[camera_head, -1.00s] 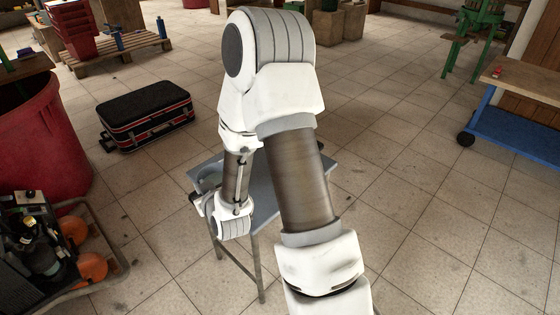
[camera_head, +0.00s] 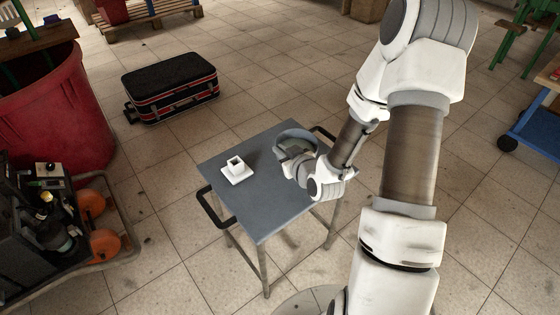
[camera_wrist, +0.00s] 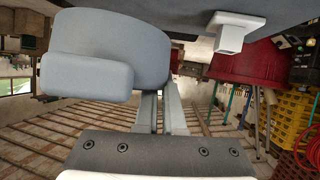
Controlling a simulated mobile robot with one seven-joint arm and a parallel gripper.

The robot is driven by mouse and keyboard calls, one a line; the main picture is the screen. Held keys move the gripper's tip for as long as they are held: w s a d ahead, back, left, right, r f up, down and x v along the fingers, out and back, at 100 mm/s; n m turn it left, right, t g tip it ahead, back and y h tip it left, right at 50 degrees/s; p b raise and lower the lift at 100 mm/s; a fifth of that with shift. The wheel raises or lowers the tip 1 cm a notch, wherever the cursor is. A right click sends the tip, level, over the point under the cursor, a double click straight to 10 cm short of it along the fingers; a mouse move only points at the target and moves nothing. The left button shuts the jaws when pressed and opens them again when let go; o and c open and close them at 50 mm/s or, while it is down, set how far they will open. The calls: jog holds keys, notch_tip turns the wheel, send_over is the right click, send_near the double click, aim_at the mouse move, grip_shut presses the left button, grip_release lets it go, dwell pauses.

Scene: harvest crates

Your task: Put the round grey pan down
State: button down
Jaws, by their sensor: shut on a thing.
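My gripper (camera_head: 297,162) is shut on the round grey pan (camera_head: 287,135) at the far right part of the small grey table (camera_head: 250,205). The arm and gripper hide part of the pan in the head view. In the wrist view the pan (camera_wrist: 112,38) is large and close, beyond the gripper's fingers (camera_wrist: 160,112). That view appears upside down, with the tabletop (camera_wrist: 290,14) along its top edge. The pan is at or just above the tabletop; I cannot tell whether it touches.
A white square holder on a flat base (camera_head: 236,170) stands on the table, left of the pan. The table's front middle is clear. A black suitcase (camera_head: 170,88), a red bin (camera_head: 60,110) and a cart with orange wheels (camera_head: 104,243) stand on the floor.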

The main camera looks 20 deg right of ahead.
jog(key=s+d+r+p, duration=0.1)
jog(key=s+d+r+n+y+p, duration=0.1)
jog(key=s+d, duration=0.1)
jog(key=s+d+n+y+p, duration=0.1)
jog(key=s+d, duration=0.1)
jog(key=shift+d+r+g+p, duration=0.2)
jog(key=shift+r+g+p, duration=0.1)
jog(key=shift+r+p, duration=0.1)
jog(key=s+d+r+n+g+y+p, duration=0.1)
jog(key=s+d+r+n+y+p, duration=0.2)
jog(key=s, duration=0.4)
jog(key=w+f+b, duration=0.1)
jog(key=w+f, duration=0.2)
jog(key=w+a+f+b, duration=0.1)
jog(key=w+f+b, duration=0.1)
jog(key=w, duration=0.2)
jog(key=w+a+f+b, duration=0.1)
jog(key=w+f+b, duration=0.1)
jog(key=w+f, duration=0.1)
jog(key=shift+w+f, duration=0.3)
jog(key=shift+w, duration=0.2)
notch_tip(320, 180, down, 4)
jog(key=shift+b, duration=1.05)
jog(key=c, duration=1)
grip_release()
jog(key=shift+r, duration=0.1)
